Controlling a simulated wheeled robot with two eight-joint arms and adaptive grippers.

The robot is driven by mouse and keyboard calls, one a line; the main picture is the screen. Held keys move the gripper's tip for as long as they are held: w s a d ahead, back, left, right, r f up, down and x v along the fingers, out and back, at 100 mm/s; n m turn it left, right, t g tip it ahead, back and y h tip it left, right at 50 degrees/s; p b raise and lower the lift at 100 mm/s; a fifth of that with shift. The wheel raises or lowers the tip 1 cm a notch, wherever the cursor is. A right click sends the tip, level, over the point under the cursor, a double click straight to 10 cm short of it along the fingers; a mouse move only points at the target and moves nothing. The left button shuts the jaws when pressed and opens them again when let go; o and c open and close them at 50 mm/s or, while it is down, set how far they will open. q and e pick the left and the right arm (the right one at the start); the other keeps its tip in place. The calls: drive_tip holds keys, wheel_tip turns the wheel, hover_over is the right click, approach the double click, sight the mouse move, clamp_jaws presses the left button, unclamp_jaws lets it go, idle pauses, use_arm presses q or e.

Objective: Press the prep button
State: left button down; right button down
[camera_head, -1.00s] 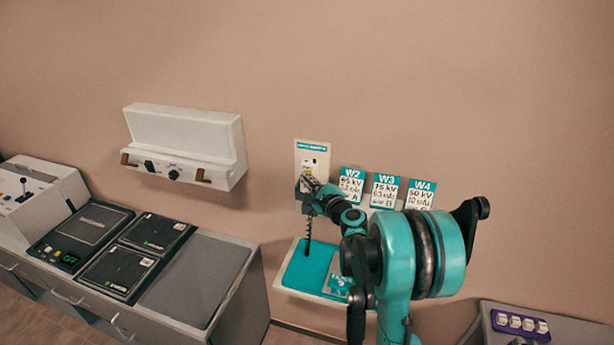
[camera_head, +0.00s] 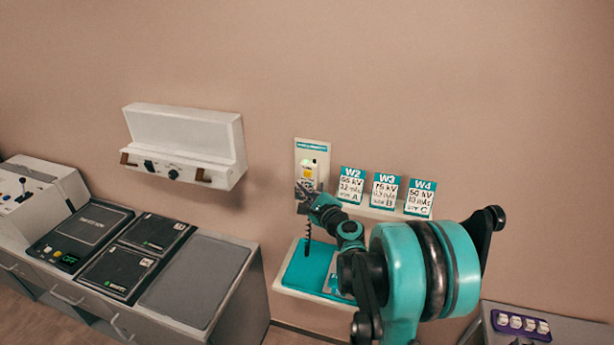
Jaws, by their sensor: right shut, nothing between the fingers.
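A cream wall panel (camera_head: 313,148) with a teal header hangs on the wall at the middle. A small yellow lit element (camera_head: 307,168) shows on its face; I cannot tell which part is the prep button. My right gripper (camera_head: 303,187) is shut and empty, its tips at the lower part of the panel, just below the lit element. I cannot tell whether they touch anything. A dark coiled cord (camera_head: 308,233) hangs below, and the gripper hides what is at its top. My left gripper is not in view.
Cards W2 (camera_head: 351,185), W3 (camera_head: 384,190) and W4 (camera_head: 419,198) stand on a ledge right of the panel. A teal-topped shelf (camera_head: 303,268) is below. A white wall box (camera_head: 184,135) and grey counter (camera_head: 200,280) are at left. A purple tray (camera_head: 520,325) is at lower right.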

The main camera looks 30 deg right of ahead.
drive_tip(key=shift+s+a, duration=0.8)
drive_tip(key=shift+a, duration=0.1)
drive_tip(key=s+a+f+n+g+y+b, duration=0.2)
drive_tip(key=s+a+n, duration=0.2)
drive_tip(key=a+n, duration=0.4)
drive_tip(key=s+a+f+n+g+y+b, duration=0.25)
drive_tip(key=s+a+n, duration=0.2)
drive_tip(key=a, duration=0.45)
drive_tip(key=s+a+f+n+g+h+b, duration=0.1)
drive_tip(key=s+f+n+g+b, duration=0.1)
drive_tip(key=s+f+n, duration=0.3)
drive_tip(key=s+a+f+n+g+h+b, duration=0.2)
drive_tip(key=s+f+n, duration=0.4)
drive_tip(key=s+n, duration=0.3)
drive_tip(key=s+g, duration=0.1)
drive_tip(key=s, duration=0.3)
drive_tip(key=shift+a+f+g+b, duration=0.2)
drive_tip(key=shift+f+g+b, duration=0.1)
drive_tip(key=shift+g, duration=0.05)
